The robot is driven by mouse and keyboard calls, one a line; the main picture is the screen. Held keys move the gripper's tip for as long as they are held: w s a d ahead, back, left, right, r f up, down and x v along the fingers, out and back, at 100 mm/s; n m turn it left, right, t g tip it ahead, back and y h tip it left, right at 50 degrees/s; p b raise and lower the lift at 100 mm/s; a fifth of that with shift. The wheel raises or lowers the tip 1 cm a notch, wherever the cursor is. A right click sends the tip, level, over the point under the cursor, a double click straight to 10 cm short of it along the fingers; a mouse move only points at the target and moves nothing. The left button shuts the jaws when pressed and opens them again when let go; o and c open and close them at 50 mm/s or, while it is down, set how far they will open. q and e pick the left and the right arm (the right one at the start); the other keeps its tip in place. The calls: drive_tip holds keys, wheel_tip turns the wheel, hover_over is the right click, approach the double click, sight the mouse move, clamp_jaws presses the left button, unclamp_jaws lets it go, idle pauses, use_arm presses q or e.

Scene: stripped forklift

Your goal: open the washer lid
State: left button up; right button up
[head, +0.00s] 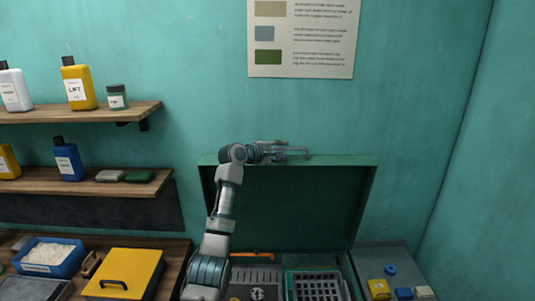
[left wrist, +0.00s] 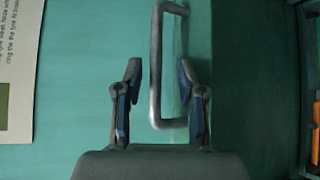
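The washer lid (head: 290,205) stands raised, its dark inner face showing above the washer in the head view. Its metal handle (left wrist: 156,70) is a long bar loop at the lid's top edge. My left gripper (head: 302,153) is at that top edge. In the left wrist view its two fingers (left wrist: 158,85) are apart, with the handle bar between them. The left finger is clear of the bar, and the right finger overlaps the handle's lower bend in the picture; I cannot tell whether it touches. My right gripper is in neither view.
Wooden shelves (head: 80,112) with bottles are at left. A yellow case (head: 135,265) and a blue bin (head: 48,256) sit below. A side ledge (head: 385,258) holds small items at right.

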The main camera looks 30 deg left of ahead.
use_arm(q)
drive_tip(key=v, duration=0.8)
drive_tip(key=shift+s+a, duration=0.35)
drive_tip(key=shift+d, duration=0.1)
